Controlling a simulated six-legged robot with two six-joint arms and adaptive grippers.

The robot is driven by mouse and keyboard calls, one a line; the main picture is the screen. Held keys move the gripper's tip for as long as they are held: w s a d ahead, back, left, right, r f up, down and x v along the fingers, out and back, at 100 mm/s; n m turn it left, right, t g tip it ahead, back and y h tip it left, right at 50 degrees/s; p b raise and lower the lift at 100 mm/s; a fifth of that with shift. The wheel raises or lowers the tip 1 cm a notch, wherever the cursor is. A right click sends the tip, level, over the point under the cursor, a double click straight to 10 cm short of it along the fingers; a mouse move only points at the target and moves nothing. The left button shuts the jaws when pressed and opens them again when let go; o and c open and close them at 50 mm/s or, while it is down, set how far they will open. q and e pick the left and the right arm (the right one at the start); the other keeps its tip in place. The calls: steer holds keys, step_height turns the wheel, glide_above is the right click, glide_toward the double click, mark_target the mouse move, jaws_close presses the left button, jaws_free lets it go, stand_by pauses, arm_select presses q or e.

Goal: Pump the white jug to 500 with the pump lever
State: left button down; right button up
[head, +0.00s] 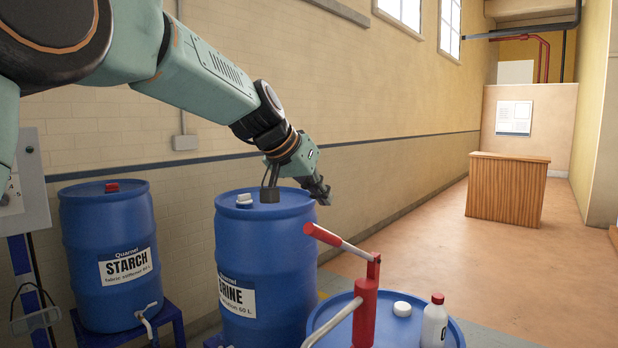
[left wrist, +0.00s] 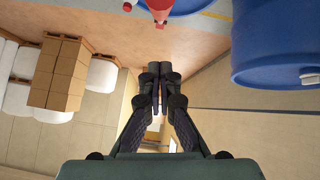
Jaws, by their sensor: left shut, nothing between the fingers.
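The pump lever (head: 340,243) has a red grip at its left end and a pale bar that slopes down to the red pump (head: 365,312). The pump stands on a blue drum (head: 455,333) at the bottom, with a pale spout (head: 333,322) running down left. My left gripper (head: 325,196) is shut and empty, above and beyond the red grip, apart from it. Its closed fingers (left wrist: 158,78) show in the left wrist view, with a red pump part (left wrist: 160,10) at the top edge. The white jug and my right gripper are not in view.
A white bottle with a red cap (head: 434,324) and a white cap (head: 402,309) are on the pump's drum. Blue drums marked STARCH (head: 108,240) and "...RINE" (head: 262,255) stand by the wall. A wooden counter (head: 507,190) stands far back; the floor before it is clear.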

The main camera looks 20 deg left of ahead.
arm_select(q)
steer(key=f, duration=0.3)
steer(key=shift+s, duration=0.35)
steer(key=shift+s+d+f+b, duration=0.1)
steer(key=shift+s+d+b, duration=0.05)
steer(key=shift+s, duration=0.25)
steer(key=shift+s+d+f+b, duration=0.1)
steer(key=shift+s+b, duration=0.05)
steer(key=shift+s, duration=0.2)
steer(key=shift+w+a+f, duration=0.2)
steer(key=shift+w+f, duration=0.1)
steer(key=shift+w, duration=0.15)
steer(key=shift+s+d, duration=0.15)
